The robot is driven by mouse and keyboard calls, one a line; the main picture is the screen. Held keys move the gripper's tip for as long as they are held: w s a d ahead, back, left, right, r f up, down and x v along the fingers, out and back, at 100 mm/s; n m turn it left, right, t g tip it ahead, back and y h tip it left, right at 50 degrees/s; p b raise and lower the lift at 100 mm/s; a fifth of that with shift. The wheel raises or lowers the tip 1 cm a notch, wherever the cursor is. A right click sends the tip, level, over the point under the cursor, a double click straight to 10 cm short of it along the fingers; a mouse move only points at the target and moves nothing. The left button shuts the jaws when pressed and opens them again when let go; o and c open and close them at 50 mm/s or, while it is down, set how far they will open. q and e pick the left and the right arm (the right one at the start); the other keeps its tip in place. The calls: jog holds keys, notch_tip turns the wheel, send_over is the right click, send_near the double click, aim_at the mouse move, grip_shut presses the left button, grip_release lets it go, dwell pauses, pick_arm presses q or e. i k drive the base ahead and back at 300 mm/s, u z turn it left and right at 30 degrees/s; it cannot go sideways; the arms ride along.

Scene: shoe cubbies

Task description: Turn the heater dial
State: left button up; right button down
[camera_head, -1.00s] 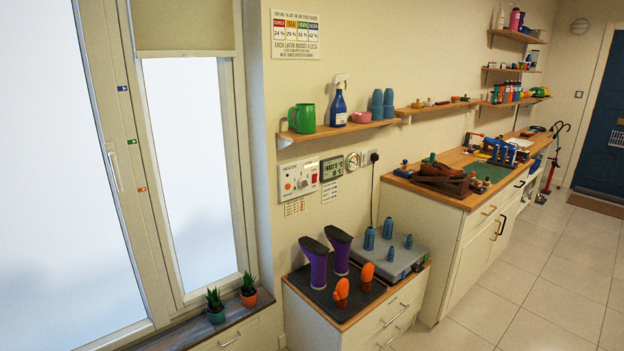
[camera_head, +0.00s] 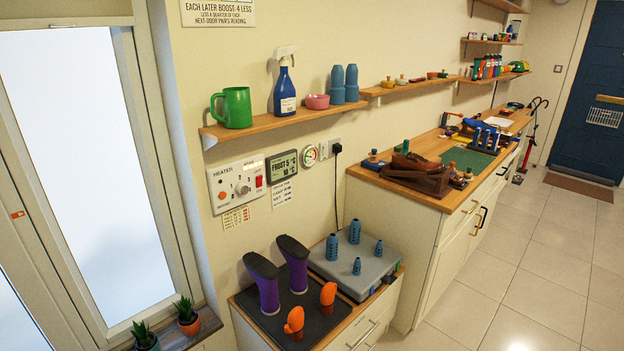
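The heater panel (camera_head: 237,185) is a pale plate on the wall below the shelf, marked HEATER. Its dial (camera_head: 242,188) is a small grey knob in the middle, with marks around it too small to read. A red switch (camera_head: 259,181) is at its right side and an orange button or lamp (camera_head: 221,195) at its left. A display (camera_head: 282,166) right of the panel reads FROST 5 and 10 °C. Neither of my grippers shows in the head view.
Below the panel, a low cabinet (camera_head: 337,329) carries purple boot shapes (camera_head: 262,281), orange shapes (camera_head: 294,322) and a grey box with blue pegs (camera_head: 352,268). A wall shelf (camera_head: 290,121) holds a green mug, spray bottle and cups. The tiled floor (camera_head: 500,270) at right is clear.

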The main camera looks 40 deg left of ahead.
aim_at(242, 188)
jog(key=z, duration=0.25)
jog(key=i, duration=1.05)
jog(key=u, duration=0.45)
jog(key=i, duration=0.9)
jog(key=u, duration=0.75)
